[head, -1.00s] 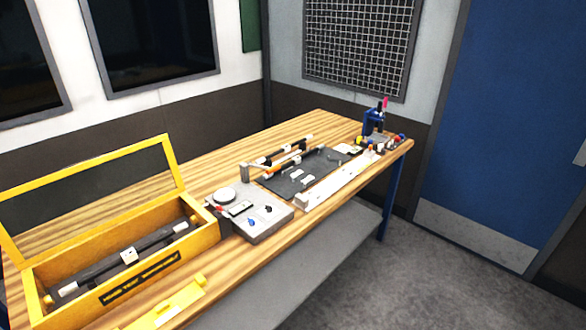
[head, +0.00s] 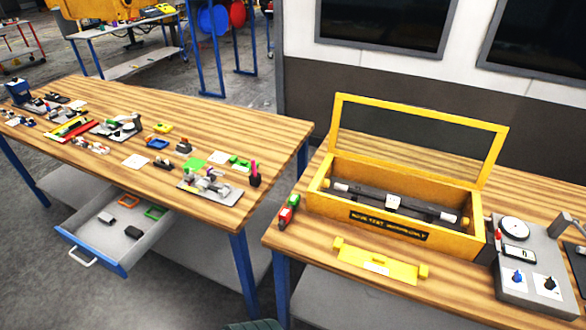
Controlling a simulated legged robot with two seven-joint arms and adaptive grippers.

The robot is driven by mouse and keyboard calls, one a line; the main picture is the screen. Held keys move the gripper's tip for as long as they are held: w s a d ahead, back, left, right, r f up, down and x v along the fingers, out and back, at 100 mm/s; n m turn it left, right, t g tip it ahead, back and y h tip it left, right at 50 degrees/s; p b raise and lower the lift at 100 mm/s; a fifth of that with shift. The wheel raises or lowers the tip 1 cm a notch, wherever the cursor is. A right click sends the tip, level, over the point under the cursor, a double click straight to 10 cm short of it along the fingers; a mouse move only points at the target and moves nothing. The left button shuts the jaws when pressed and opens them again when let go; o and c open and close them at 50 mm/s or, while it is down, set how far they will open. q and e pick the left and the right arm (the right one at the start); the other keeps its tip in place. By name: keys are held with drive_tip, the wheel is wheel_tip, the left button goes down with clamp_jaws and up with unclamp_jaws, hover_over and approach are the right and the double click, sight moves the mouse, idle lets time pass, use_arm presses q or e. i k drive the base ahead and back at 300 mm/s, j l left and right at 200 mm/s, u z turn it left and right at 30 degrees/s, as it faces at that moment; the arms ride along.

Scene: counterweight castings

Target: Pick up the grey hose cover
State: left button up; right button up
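A long dark grey tube (head: 366,194) lies in the open yellow box (head: 333,207) on the right-hand bench. It has paler bands and a white block (head: 393,202) at its middle. It may be the hose cover or hold it; I cannot tell. A small grey piece (head: 104,219) and a dark piece (head: 133,232) lie in the open drawer (head: 84,233) under the left-hand bench; I cannot tell what they are. Neither of my grippers is in view.
The yellow box's framed lid (head: 415,99) stands raised behind it. A yellow bracket (head: 375,263) lies before the box, and a grey gauge unit (head: 540,270) stands to its right. Several small parts cover the left bench top (head: 228,125). The drawer juts out over the floor.

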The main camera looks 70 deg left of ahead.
sight(105, 217)
drive_tip(key=u, duration=3.65)
drive_tip(key=i+j+z, duration=0.25)
drive_tip(key=z, duration=0.25)
drive_tip(key=i+j+z, duration=0.45)
drive_tip(key=k+l, duration=0.1)
